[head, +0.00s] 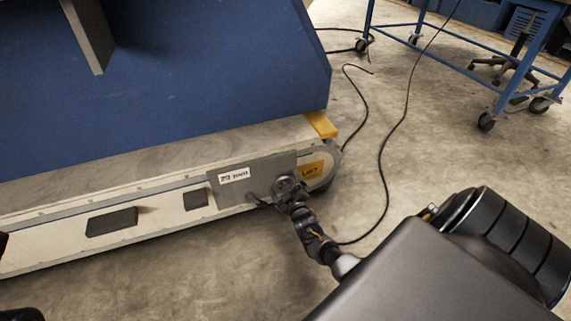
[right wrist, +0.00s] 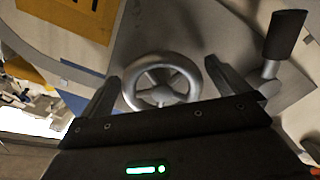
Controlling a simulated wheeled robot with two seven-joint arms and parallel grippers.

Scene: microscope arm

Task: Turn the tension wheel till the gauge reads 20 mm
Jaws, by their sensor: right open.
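The tension wheel is a silver spoked handwheel (right wrist: 160,88) at the middle of the right wrist view. In the head view it shows small (head: 285,185) at the right end of the conveyor side, partly behind my gripper. My right gripper (head: 291,194) is at the wheel, and in the right wrist view (right wrist: 162,72) it is open, one finger on either side of the rim. I cannot tell whether the fingers touch it. A crank arm with a black knob (right wrist: 287,33) is right of the wheel. I cannot make out a gauge reading.
The conveyor frame (head: 150,212) runs along the left under a big blue housing (head: 190,80). A grey plate with a white label (head: 234,175) is left of the wheel, an orange plate (head: 313,169) right of it. A black cable (head: 382,160) lies on the open floor.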

